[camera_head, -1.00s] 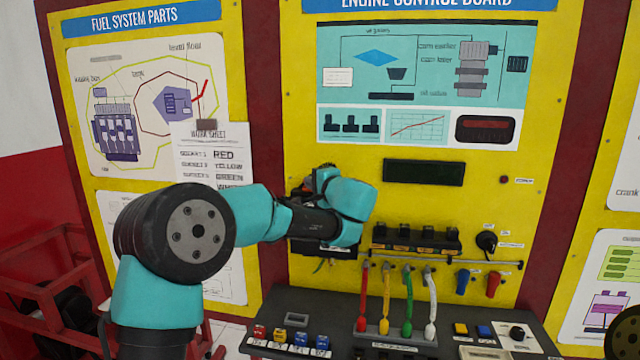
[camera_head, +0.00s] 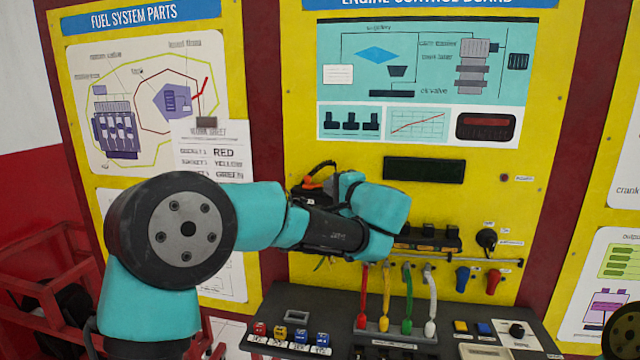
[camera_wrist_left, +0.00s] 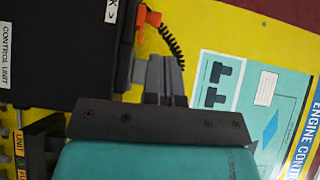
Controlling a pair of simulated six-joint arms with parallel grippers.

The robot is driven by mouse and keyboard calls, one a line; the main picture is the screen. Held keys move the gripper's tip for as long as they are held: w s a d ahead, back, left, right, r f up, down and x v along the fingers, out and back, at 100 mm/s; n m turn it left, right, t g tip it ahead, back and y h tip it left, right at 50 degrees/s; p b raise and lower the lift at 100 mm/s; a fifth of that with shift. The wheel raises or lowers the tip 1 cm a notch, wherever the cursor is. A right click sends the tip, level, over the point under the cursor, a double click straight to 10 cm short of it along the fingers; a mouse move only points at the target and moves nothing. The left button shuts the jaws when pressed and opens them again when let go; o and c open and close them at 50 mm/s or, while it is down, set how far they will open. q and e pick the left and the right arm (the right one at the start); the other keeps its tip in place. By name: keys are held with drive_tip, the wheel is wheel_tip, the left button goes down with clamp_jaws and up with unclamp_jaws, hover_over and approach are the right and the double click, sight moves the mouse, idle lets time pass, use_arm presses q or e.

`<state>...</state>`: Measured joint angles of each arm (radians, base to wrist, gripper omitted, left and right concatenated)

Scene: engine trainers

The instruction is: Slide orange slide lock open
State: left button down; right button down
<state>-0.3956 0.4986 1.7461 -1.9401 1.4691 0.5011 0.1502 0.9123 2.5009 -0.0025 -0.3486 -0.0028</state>
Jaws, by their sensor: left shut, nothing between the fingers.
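The orange slide lock (camera_head: 313,184) shows as a small orange piece beside a black cable, left of my left wrist. In the left wrist view an orange part (camera_wrist_left: 155,20) is at the top, at the edge of a black box (camera_wrist_left: 70,40) labelled as a control unit. My left gripper (camera_wrist_left: 158,62) is shut and empty, its grey fingers close to the box's edge and below the orange part in the picture. I cannot tell whether they touch. In the head view my wrist hides the fingertips and most of the box.
A coiled black cable (camera_wrist_left: 174,45) runs beside the orange part. Red, yellow, green and white leads (camera_head: 409,300) hang right of and below my wrist. A dark console (camera_head: 285,350) with colored blocks juts out below.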

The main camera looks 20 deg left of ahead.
use_arm(q)
drive_tip(key=v, duration=0.5)
